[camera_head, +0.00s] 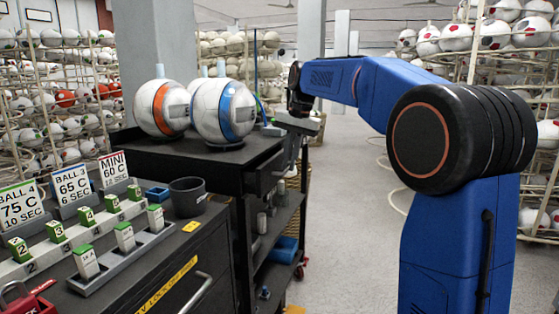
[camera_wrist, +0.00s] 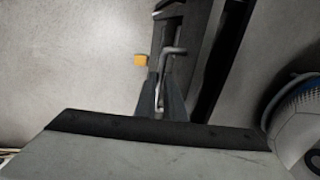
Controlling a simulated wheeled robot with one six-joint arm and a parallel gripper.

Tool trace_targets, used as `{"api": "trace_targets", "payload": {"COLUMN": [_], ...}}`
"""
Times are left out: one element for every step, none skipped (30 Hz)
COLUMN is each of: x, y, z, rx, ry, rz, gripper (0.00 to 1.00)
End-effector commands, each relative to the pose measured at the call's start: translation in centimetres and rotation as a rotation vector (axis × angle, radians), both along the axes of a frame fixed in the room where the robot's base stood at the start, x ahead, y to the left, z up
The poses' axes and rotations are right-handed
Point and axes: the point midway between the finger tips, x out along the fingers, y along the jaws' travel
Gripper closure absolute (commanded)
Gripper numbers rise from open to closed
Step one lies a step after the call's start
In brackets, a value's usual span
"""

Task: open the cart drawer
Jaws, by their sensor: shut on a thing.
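The black cart (camera_head: 205,158) stands in the middle of the head view. Its drawer (camera_head: 263,177) is just under the top on the right side. In the wrist view a grey bent handle (camera_wrist: 172,51) shows on the dark drawer front. My gripper (camera_wrist: 162,88) is shut on the handle, its fingertips on either side of the bar. In the head view my gripper (camera_head: 291,160) is at the cart's right side, partly hidden. I cannot tell for sure how far the drawer stands out.
A nearer dark cabinet (camera_head: 205,255) carries signs, numbered blocks and a black cup (camera_head: 187,197). Ball racks line both sides. The floor (camera_head: 345,200) right of the cart is clear.

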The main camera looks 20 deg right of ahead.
Motion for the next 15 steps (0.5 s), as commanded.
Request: {"api": "trace_targets", "payload": {"x": [-0.8, -1.2, -1.8, -2.3, -2.7, -3.3, -3.8, -4.2, -4.8, -5.2, -5.6, -6.2, -6.6, -6.9, -7.4], "y": [-1.1, -1.7, -2.6, -3.2, -3.8, -4.7, -5.3, -5.9, -6.7, -7.3, -7.8, -8.5, -9.1, -9.6, -10.2], "z": [0.1, 0.1, 0.1, 0.1, 0.1, 0.1, 0.1, 0.1, 0.1, 0.1, 0.0, 0.1, 0.1, 0.1, 0.0], "rx": [-0.001, -0.001, -0.001, -0.001, -0.001, 0.0, -0.001, -0.001, -0.001, -0.001, 0.0, -0.001, 0.0, 0.0, 0.0], "ry": [-0.001, -0.001, -0.001, -0.001, -0.001, -0.001, -0.001, -0.001, -0.002, -0.001, -0.001, -0.001, -0.001, -0.001, 0.0], "rz": [-0.005, -0.005, -0.006, -0.006, -0.005, -0.007, -0.005, -0.006, -0.006, -0.006, -0.007, -0.005, -0.006, -0.005, -0.005], "gripper": [1.0, 1.0, 1.0, 1.0, 1.0, 1.0, 1.0, 1.0, 1.0, 1.0, 1.0, 1.0, 1.0, 1.0, 1.0]}}
